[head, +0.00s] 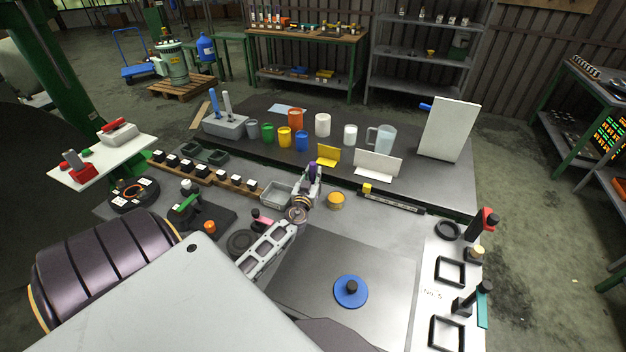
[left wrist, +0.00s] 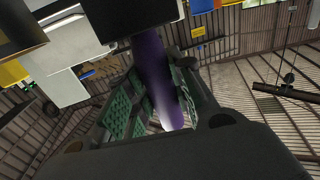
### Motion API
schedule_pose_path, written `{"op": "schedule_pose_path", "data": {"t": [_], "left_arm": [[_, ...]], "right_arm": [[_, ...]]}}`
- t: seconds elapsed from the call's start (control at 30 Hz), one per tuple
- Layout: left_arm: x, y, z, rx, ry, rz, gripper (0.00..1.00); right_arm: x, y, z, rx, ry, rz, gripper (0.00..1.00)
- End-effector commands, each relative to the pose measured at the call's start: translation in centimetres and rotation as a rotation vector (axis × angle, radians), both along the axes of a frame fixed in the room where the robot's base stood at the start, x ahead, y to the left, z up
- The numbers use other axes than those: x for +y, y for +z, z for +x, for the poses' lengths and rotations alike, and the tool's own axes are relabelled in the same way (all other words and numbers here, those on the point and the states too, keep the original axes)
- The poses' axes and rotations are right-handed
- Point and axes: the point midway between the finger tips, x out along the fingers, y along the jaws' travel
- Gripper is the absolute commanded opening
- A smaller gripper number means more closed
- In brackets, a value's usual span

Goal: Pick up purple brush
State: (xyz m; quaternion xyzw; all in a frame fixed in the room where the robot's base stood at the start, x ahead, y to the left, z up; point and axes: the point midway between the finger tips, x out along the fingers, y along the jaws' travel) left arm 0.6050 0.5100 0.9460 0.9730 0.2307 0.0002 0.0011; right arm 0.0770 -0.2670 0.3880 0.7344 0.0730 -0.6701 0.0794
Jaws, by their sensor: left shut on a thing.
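My left gripper (head: 311,183) reaches over the middle of the bench. It is shut on the purple brush (head: 313,170), which shows as a small purple piece between the fingers in the head view. In the left wrist view the purple brush (left wrist: 158,78) is a long purple shaft between the green-padded fingers (left wrist: 150,105); its upper end passes behind a dark block-like shape. The fingers hide part of the brush. My right gripper does not show.
A grey tray (head: 277,195) is left of the gripper, and an orange-yellow round container (head: 336,200) is right of it. Behind stand coloured cups (head: 284,137), a yellow holder (head: 328,155) and a white holder (head: 377,165). A flat plate with a blue disc (head: 350,291) lies in front.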

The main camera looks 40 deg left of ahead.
Motion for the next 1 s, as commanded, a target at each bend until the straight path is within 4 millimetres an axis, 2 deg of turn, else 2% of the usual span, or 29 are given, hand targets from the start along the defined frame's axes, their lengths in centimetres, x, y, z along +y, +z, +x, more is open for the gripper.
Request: {"op": "schedule_pose_path", "data": {"t": [0.47,0.67,1.0], "left_arm": [[0.0,1.0,0.0,0.000,0.000,-0.001,0.00],[0.0,2.7,0.0,-0.002,0.000,-0.001,0.00],[0.0,6.6,0.0,-0.003,0.000,-0.001,0.00]], "right_arm": [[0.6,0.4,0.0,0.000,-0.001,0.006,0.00],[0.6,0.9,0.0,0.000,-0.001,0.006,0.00],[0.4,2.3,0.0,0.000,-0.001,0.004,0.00]]}}
